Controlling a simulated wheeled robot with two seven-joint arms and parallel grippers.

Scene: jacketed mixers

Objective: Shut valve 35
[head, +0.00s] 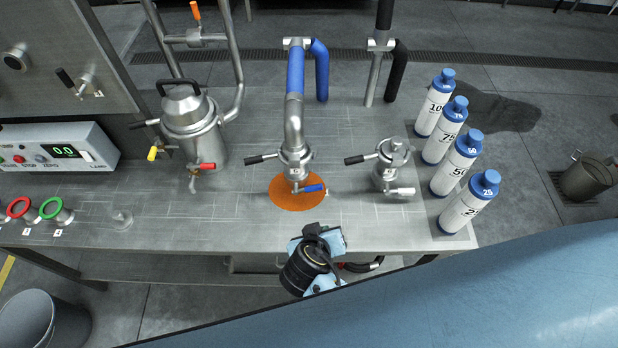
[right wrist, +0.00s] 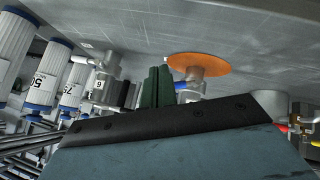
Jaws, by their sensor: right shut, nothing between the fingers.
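No label 35 is readable. A blue-handled valve (head: 312,188) sits below the metal elbow over an orange disc (head: 285,203); its blue handle also shows in the right wrist view (right wrist: 182,86). A white-handled valve (head: 399,191) is on the small fitting to its right. The jacketed vessel (head: 192,125) at left has a yellow-handled valve (head: 153,153) and a red-handled valve (head: 206,166). My right gripper (right wrist: 157,87) is shut and empty, its dark green fingers pointing towards the fittings. In the head view its wrist is at the bench's front edge. My left gripper is not in view.
Several blue-capped bottles (head: 466,202) stand in a row at the bench's right end. Pipes rise behind the fittings. The front bench strip left of centre is mostly clear.

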